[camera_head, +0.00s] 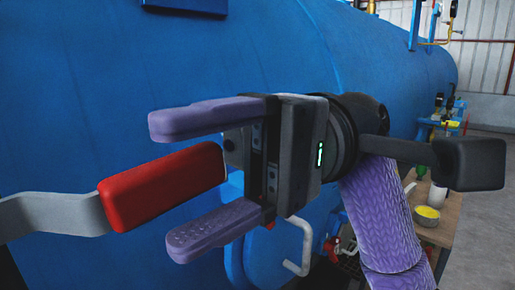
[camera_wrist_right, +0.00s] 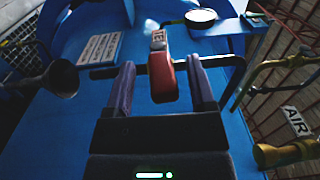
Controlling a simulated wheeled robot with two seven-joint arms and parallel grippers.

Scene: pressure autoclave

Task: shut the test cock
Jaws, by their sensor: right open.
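The test cock's lever has a red grip (camera_head: 160,186) on a bent grey metal arm (camera_head: 48,214), which runs off to the left in the head view. My right gripper (camera_head: 172,184) has its two purple fingers spread, one above and one below the red grip, with gaps on both sides. The red grip reaches in close to the gripper's palm. My left gripper is out of view.
The big blue vessel (camera_head: 290,55) fills the space behind my gripper. A bent grey rod (camera_head: 303,245) is below it. A bench with a yellow-filled bowl (camera_head: 427,215) stands at right. The wrist view shows a round gauge (camera_wrist_right: 201,16), an AIR sign (camera_wrist_right: 297,121) and yellow pipework (camera_wrist_right: 285,153).

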